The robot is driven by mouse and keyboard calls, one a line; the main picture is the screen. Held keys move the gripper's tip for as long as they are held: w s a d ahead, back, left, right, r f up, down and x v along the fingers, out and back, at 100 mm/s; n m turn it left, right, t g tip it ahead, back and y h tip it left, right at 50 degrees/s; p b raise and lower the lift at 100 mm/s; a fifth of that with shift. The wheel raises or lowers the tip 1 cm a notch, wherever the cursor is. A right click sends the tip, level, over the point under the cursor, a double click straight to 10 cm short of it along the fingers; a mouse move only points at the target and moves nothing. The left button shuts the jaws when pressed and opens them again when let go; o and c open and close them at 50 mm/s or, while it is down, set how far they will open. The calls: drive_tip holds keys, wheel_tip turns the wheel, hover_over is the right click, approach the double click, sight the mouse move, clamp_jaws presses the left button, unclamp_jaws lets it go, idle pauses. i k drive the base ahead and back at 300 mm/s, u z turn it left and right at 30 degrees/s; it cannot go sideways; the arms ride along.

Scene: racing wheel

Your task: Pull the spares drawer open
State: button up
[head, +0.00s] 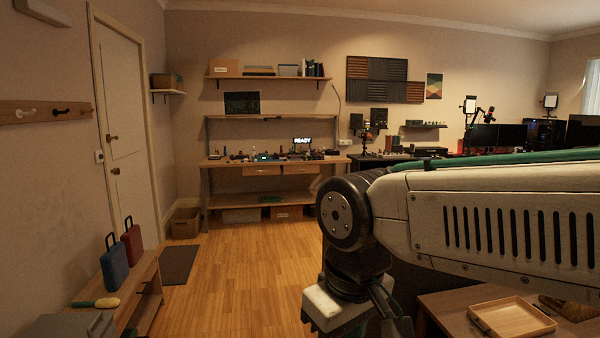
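A wooden workbench (225,162) stands against the far wall. Under its top are two drawers side by side, a left drawer (262,171) and a right drawer (299,169). Both look closed; any labels are too small to read, so I cannot tell which is the spares drawer. My arm crosses the right side of the picture and bends down near the middle. My gripper's fingers are not in view. The arm is well in front of the bench, apart from the drawers.
Wooden floor (240,275) is clear up to the bench. A low bench with a blue case (114,267) and a red case (132,242) stands at the left. A table with a wooden tray (513,319) is at the lower right. A dark mat (177,265) lies by the door.

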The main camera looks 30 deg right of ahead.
sight(309, 168)
drive_tip(key=z, duration=0.05)
drive_tip(key=i, duration=2.75)
drive_tip(key=z, duration=0.7)
drive_tip(key=i, duration=1.7)
drive_tip(key=z, duration=0.75)
drive_tip(key=i, duration=3.5)
drive_tip(key=u, duration=0.1)
